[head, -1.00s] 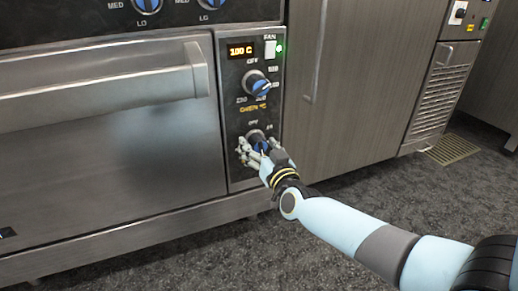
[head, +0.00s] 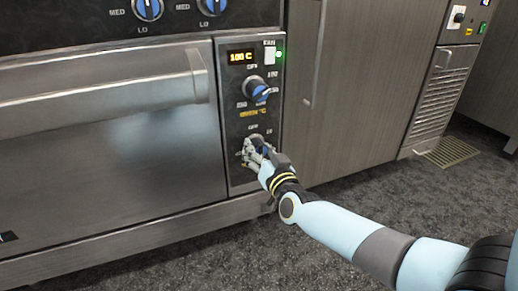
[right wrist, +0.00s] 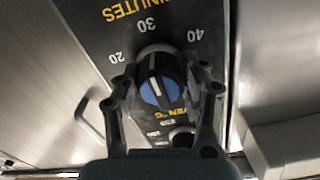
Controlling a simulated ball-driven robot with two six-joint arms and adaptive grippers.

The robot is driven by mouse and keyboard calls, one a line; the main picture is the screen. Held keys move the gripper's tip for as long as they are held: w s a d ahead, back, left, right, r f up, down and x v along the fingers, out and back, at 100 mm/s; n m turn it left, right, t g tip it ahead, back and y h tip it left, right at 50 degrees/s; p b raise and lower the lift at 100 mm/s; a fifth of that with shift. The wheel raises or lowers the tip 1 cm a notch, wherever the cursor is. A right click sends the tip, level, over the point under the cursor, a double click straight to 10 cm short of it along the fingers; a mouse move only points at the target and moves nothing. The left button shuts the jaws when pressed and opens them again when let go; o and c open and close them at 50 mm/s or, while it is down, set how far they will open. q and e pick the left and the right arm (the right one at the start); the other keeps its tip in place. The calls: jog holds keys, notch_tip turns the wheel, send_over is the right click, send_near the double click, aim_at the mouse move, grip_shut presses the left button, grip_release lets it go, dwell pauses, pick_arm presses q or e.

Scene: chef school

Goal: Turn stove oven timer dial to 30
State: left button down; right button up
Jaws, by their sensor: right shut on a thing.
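The timer dial (right wrist: 158,82) is a round black knob with a blue face and a white line across its grip. My left gripper is not in view.
The oven temperature dial (head: 257,89) is above the timer dial, under a lit display (head: 241,57) and a fan switch (head: 269,56). The oven door handle (head: 110,93) juts out at left. A plain cabinet front (head: 362,80) is at right.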

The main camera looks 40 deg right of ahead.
jog(key=o, duration=1.2)
jog(key=shift+s, duration=0.15)
jog(key=v, duration=1.1)
jog(key=shift+s, duration=0.4)
